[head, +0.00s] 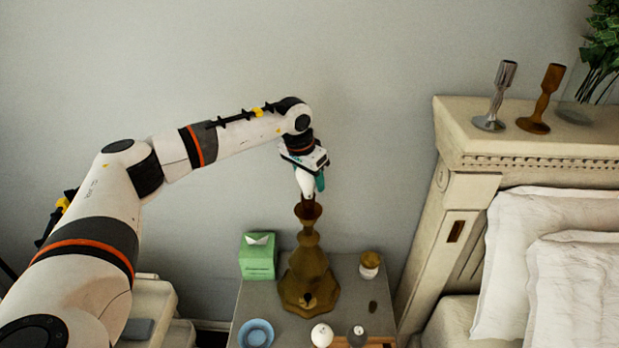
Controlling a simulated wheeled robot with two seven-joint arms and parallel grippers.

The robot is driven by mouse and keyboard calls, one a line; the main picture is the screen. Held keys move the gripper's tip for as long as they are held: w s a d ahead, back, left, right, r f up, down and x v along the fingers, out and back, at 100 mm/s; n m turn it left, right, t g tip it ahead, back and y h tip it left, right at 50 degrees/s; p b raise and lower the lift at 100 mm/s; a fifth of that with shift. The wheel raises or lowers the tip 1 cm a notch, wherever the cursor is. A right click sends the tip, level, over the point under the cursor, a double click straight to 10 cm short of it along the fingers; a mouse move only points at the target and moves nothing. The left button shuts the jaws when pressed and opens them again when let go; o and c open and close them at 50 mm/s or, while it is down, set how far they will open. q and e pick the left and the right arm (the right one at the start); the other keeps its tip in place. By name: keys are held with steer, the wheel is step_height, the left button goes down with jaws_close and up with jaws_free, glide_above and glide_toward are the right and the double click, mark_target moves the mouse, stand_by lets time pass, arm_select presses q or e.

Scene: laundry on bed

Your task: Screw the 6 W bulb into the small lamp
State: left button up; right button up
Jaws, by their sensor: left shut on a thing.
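The small lamp (309,272) is a bronze-coloured stand on the nightstand, upright, with its open socket (308,208) at the top. My left gripper (307,170) is directly above the lamp, pointing down and shut on a white bulb (305,183). The bulb's lower end is at the socket mouth; I cannot tell whether it is inside or just above it. No wattage marking is readable. My right gripper is not in view.
The nightstand (251,300) also holds a green tissue box (258,258), a blue bowl (256,334), a gold-lidded jar (370,264), a white round object (322,335) and a dark one (357,336). The bed headboard (450,170) stands to the right, with two candlesticks (543,100) on top.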

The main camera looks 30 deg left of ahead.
arm_select(q)
steer(key=o, duration=0.8)
